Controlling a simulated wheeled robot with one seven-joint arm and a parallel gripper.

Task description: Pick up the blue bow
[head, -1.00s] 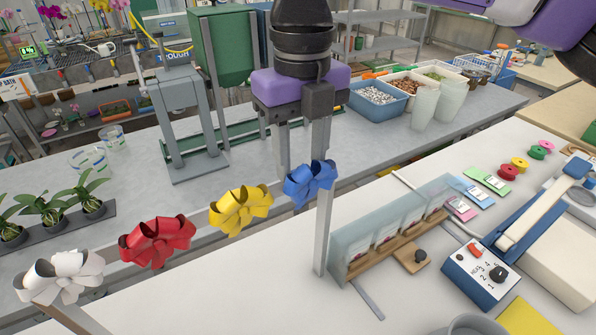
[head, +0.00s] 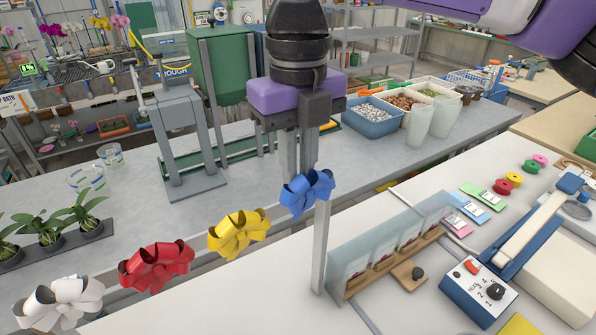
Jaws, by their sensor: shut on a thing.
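The blue bow (head: 306,194) is in the head view, near the middle, directly below my gripper (head: 299,174). My gripper points down, and its grey fingers are shut on the bow, whose loops hide the fingertips. An upright pale metal post (head: 320,255) shows just below and behind the bow. I cannot tell whether the bow still touches the post. To the left, a yellow bow (head: 238,233), a red bow (head: 156,265) and a white bow (head: 58,303) stand in a row, apart from my gripper.
A clear-fronted rack (head: 385,250) stands just right of the post. A blue-and-white sealer device (head: 480,290) is farther right. Behind are a grey press-like stand (head: 180,140), potted orchid plants (head: 82,215) and a blue bin of white pebbles (head: 372,118).

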